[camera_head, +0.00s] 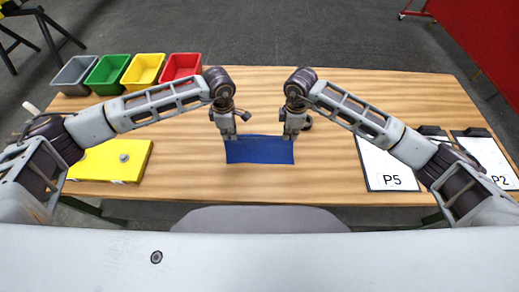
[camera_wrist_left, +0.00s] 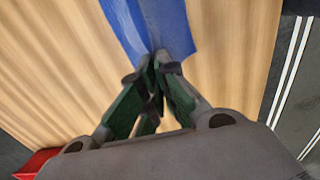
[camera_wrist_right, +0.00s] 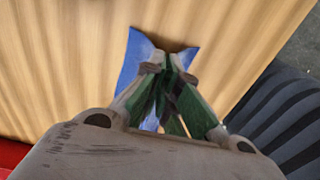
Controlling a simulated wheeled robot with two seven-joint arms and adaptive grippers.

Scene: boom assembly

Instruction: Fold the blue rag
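The blue rag (camera_head: 260,151) is at the middle of the wooden table, a wide short rectangle in the head view. My left gripper (camera_head: 229,136) is at its upper left corner, with the fingers together on the edge; the left wrist view shows the rag (camera_wrist_left: 150,22) running out from the fingertips (camera_wrist_left: 158,62). My right gripper (camera_head: 290,136) is at its upper right corner; in the right wrist view the rag (camera_wrist_right: 134,62) is pinched and creased at the closed fingertips (camera_wrist_right: 167,62). Whether the lower edge touches the table is unclear.
Grey (camera_head: 76,75), green (camera_head: 108,73), yellow (camera_head: 144,69) and red (camera_head: 181,66) bins stand at the back left. A yellow case (camera_head: 110,160) lies at left. Clipboards marked P5 (camera_head: 388,165) and P2 (camera_head: 492,155) lie at right. The table around the rag is clear.

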